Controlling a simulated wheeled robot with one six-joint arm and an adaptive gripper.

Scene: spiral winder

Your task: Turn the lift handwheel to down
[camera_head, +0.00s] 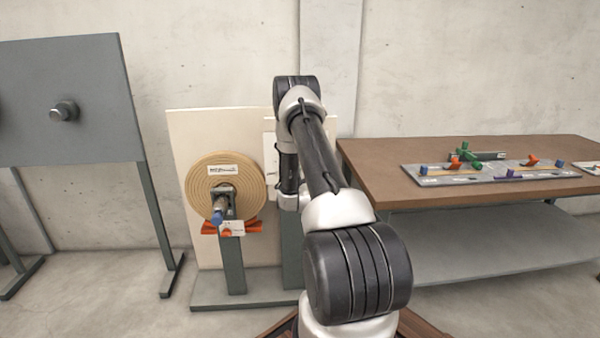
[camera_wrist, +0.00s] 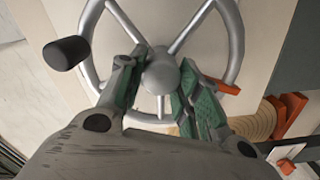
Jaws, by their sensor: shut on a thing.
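The lift handwheel shows in the wrist view as a silver rim with spokes (camera_wrist: 236,45), a round hub (camera_wrist: 162,75) and a black grip knob (camera_wrist: 67,53) at the left. My gripper (camera_wrist: 165,78) has its green-padded fingers on either side of the hub and is shut on it. The grip knob stands apart from the fingers. An orange pointer (camera_wrist: 222,86) lies at the right of the hub. In the head view my arm hides the handwheel and my gripper. Any position labels by the wheel cannot be read.
A tan coil (camera_head: 197,180) is mounted left of my arm, with a blue-ended part (camera_head: 217,216) and orange pieces (camera_head: 248,227) below it. A grey panel (camera_head: 65,140) stands farther left. A brown-topped table (camera_head: 390,170) bears a board of coloured parts (camera_head: 440,177) at the right.

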